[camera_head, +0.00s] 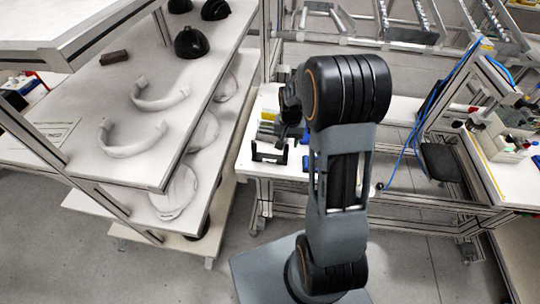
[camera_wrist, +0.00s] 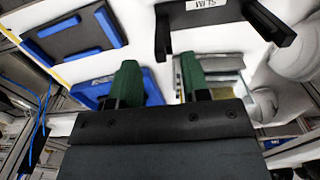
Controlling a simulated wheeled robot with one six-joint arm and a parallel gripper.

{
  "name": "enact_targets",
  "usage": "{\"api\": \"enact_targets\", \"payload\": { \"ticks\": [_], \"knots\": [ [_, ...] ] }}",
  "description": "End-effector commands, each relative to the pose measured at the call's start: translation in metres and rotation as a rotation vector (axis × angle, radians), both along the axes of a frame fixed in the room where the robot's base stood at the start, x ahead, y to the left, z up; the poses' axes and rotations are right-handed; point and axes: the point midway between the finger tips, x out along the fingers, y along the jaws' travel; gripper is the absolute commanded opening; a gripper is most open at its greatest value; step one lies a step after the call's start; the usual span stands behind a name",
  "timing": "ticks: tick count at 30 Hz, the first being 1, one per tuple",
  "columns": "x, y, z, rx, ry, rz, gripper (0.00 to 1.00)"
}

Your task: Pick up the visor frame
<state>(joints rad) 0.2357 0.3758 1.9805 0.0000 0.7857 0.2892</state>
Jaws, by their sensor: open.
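Two white curved bands that look like visor frames lie on the upper shelf at the left of the head view, one nearer (camera_head: 132,149) and one farther back (camera_head: 163,102). My gripper (camera_head: 287,130) is well to the right of them, over the white workbench, partly hidden by my arm. In the wrist view my gripper (camera_wrist: 160,80) shows two green fingers spread apart with nothing held between them. I cannot make out either white band for certain in the wrist view.
Black helmet shells (camera_head: 191,42) sit farther back on the shelf (camera_head: 110,88). On the workbench (camera_head: 262,181), a black holder (camera_head: 269,158) stands below my gripper. The wrist view shows a blue-edged tray (camera_wrist: 75,38) and a holder labelled SLIM (camera_wrist: 207,14).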

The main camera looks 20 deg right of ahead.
Motion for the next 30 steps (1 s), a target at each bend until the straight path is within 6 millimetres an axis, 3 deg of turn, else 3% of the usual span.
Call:
{"api": "enact_targets", "payload": {
  "ticks": [5,15,24,30],
  "knots": [
    [-0.001,0.000,-0.011,0.001,0.003,0.001,0.43],
    [0.000,0.000,-0.050,0.001,0.001,0.001,0.43],
    [0.000,0.000,-0.054,0.000,0.000,0.001,0.43],
    [0.000,0.000,-0.054,0.000,0.000,0.001,0.23]
  ]
}}
